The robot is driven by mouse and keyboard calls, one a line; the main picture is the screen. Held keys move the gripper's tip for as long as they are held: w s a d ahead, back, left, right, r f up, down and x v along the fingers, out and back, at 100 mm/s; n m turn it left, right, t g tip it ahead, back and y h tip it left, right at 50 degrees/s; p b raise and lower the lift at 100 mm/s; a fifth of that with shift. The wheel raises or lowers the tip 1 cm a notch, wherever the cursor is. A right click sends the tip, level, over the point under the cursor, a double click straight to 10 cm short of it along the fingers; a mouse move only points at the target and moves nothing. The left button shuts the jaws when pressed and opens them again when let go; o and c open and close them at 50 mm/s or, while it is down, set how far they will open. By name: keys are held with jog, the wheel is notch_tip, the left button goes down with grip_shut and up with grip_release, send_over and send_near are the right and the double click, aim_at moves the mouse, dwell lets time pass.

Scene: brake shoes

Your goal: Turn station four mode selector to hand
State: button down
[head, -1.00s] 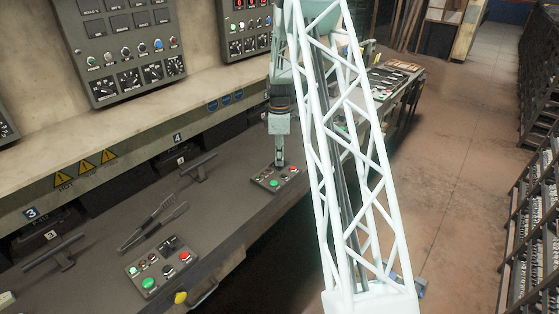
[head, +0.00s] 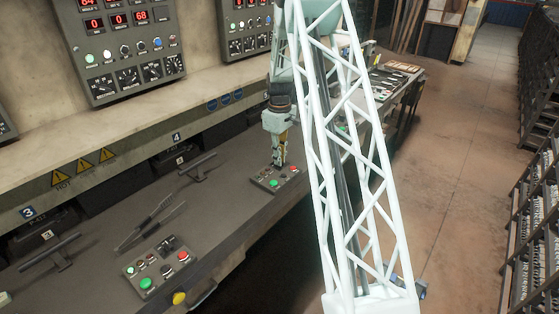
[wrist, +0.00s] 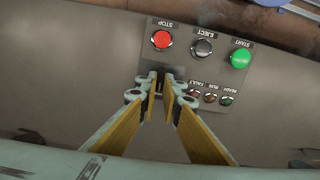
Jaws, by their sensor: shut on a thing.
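The station four control box (head: 275,180) lies on the bench at the head view's centre, and it also shows in the wrist view (wrist: 222,48). My gripper (head: 279,163) points down at it. In the wrist view my gripper (wrist: 161,90) has its two fingers close together at the box's edge, beside the small indicator lamps. It is shut on the mode selector, which the fingertips almost wholly hide, so its pointing direction cannot be read. The red stop button (wrist: 161,39), dark eject button (wrist: 203,47) and green start button (wrist: 239,58) stand clear of the fingers.
Another control box (head: 160,265) and a pair of tongs (head: 150,227) lie on the bench to the left. A T-shaped handle (head: 198,167) stands behind, near the sign marked 4.

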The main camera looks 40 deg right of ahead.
jog(key=shift+m, duration=0.4)
jog(key=c, duration=2.8)
grip_release()
jog(key=shift+r, duration=0.15)
notch_tip(320, 180, up, 12)
jog(key=shift+f, duration=0.15)
